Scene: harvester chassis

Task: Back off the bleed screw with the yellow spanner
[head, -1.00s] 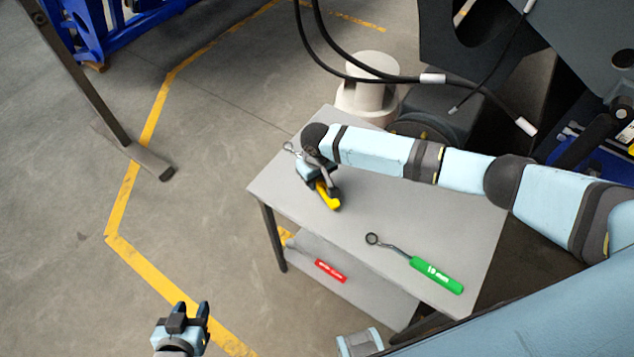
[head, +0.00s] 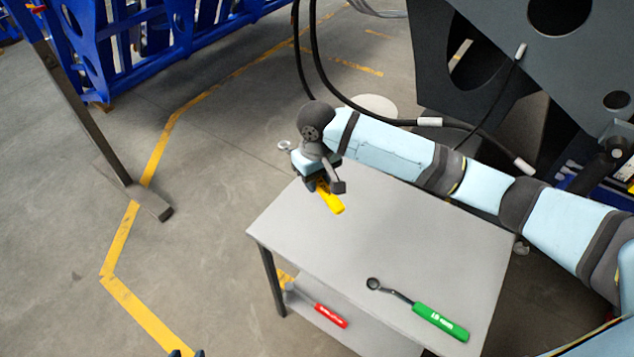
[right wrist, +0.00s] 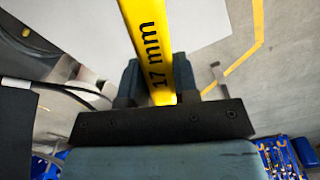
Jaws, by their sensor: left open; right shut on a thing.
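The yellow spanner (head: 331,202) is held by my right gripper (head: 320,184) over the far left part of the table. Its ring end (head: 284,146) sticks out to the left of the gripper. In the right wrist view the yellow handle (right wrist: 145,32), marked "17 mm", lies between the fingers of my shut right gripper (right wrist: 157,85). My left gripper (head: 187,353) shows only its fingertips at the bottom edge and is open, away from the table. I cannot make out the bleed screw in either view.
A green-handled spanner (head: 440,321) lies on the grey table (head: 410,240). A red-handled tool (head: 330,316) lies on the lower shelf. Black hoses (head: 330,70) hang before the dark chassis (head: 580,75) at upper right.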

